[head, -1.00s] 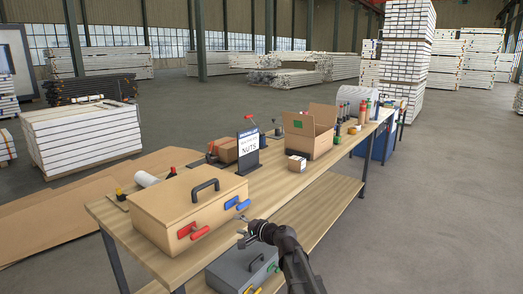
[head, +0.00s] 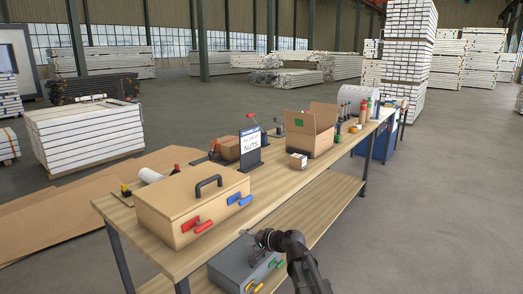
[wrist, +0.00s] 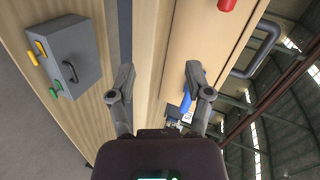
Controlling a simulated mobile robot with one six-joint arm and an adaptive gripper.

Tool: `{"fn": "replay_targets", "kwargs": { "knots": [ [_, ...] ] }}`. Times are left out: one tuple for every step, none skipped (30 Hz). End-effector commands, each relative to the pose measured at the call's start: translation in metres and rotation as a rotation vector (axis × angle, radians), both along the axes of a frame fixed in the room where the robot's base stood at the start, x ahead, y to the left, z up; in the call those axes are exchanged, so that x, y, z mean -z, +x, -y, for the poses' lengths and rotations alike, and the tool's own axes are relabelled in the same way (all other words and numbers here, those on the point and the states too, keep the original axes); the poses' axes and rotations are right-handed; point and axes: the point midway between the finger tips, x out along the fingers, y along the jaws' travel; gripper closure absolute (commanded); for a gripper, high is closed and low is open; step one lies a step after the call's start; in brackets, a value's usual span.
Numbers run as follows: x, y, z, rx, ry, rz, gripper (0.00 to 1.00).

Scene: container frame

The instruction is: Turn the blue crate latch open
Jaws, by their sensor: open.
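The tan crate (head: 165,216) with a dark top handle stands on the near end of the wooden workbench. Its blue latch (head: 239,199) is on the front face, right of a red latch (head: 197,225). In the wrist view the blue latch (wrist: 186,101) is partly hidden behind the right finger, and the red latch (wrist: 227,4) is cut off at the top edge. My gripper (head: 252,236) is in front of the bench, below and slightly right of the blue latch. In the wrist view my gripper (wrist: 158,76) is open, with nothing visibly held between its fingers.
A grey box (head: 236,270) with yellow and green latches sits on the lower shelf (head: 325,205), near my arm. A NUTS sign (head: 250,149), a small carton (head: 297,160) and an open cardboard box (head: 311,133) stand farther along the bench. The floor at the right is clear.

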Motion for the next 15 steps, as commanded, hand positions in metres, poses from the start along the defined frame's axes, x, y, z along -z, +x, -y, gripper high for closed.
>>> {"fn": "replay_targets", "kwargs": {
  "knots": [
    [0.005,-0.008,0.005,-0.014,-0.034,-0.002,0.35],
    [0.008,-0.011,0.007,-0.023,-0.057,-0.003,0.35],
    [0.013,-0.017,0.011,-0.039,-0.090,-0.006,0.35],
    [0.017,-0.022,0.015,-0.049,-0.118,-0.009,0.35],
    [0.022,-0.027,0.018,-0.062,-0.146,-0.014,0.35],
    [0.028,-0.035,0.024,-0.080,-0.191,-0.019,0.35],
    [0.034,-0.041,0.030,-0.095,-0.229,-0.026,0.35],
    [0.040,-0.048,0.036,-0.111,-0.269,-0.033,0.35],
    [0.048,-0.058,0.045,-0.133,-0.324,-0.044,0.35],
    [0.053,-0.065,0.052,-0.149,-0.365,-0.055,0.35],
    [0.059,-0.072,0.059,-0.165,-0.407,-0.067,0.35],
    [0.066,-0.082,0.068,-0.185,-0.461,-0.082,0.35],
    [0.071,-0.090,0.076,-0.201,-0.502,-0.096,0.35],
    [0.077,-0.097,0.084,-0.216,-0.543,-0.110,0.35],
    [0.083,-0.107,0.095,-0.235,-0.596,-0.132,0.35]
  ]
}}
